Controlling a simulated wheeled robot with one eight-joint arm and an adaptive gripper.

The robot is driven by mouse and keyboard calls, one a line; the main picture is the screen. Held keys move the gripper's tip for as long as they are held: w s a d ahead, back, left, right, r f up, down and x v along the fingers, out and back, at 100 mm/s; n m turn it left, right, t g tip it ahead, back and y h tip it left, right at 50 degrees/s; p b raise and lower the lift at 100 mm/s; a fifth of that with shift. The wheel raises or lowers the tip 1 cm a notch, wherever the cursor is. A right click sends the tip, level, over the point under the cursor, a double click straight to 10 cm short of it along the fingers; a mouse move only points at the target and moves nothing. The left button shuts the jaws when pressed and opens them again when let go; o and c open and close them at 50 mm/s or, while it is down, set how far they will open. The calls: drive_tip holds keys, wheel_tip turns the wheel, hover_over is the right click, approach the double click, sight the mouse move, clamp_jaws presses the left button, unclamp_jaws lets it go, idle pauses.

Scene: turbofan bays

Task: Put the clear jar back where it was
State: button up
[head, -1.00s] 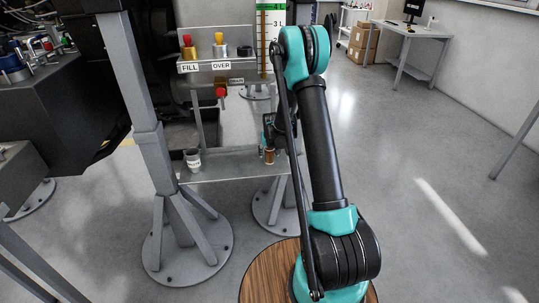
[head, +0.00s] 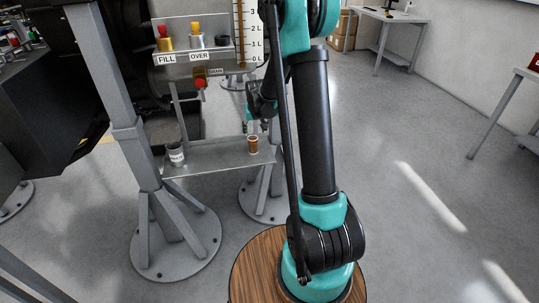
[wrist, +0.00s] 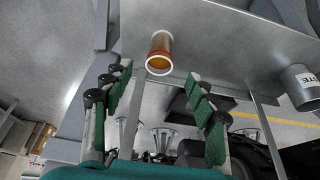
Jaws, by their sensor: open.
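The clear jar (head: 253,145), with amber-brown contents and a pale rim, stands on the grey metal shelf (head: 215,158) near its right end. In the wrist view the jar (wrist: 159,57) shows beyond the fingertips, between the lines of the two fingers. My gripper (head: 257,112) is behind and above the jar in the head view, partly hidden by my arm. In the wrist view my gripper (wrist: 160,85) has its green-padded fingers wide apart with nothing between them. The jar looks clear of the fingers.
A grey can (head: 176,154), labelled WASTE as far as I can read, stands at the shelf's left end. Behind is a panel with FILL and OVER labels (head: 183,58) and a red knob (head: 200,83). A thick grey post (head: 128,135) stands left. The shelf middle is clear.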

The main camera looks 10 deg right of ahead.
drive_tip(key=s+d+r, duration=0.1)
drive_tip(key=s+r, duration=0.2)
drive_tip(key=s, duration=0.5)
drive_tip(key=s+d+r, duration=0.1)
drive_tip(key=s+r, duration=0.2)
drive_tip(key=s, duration=0.6)
drive_tip(key=s+d+f, duration=0.1)
drive_tip(key=s, duration=0.8)
drive_tip(key=s+f, duration=0.1)
drive_tip(key=s, duration=0.8)
drive_tip(key=shift+s+d+f, duration=0.2)
drive_tip(key=shift+d+f, duration=0.1)
drive_tip(key=shift+d, duration=0.05)
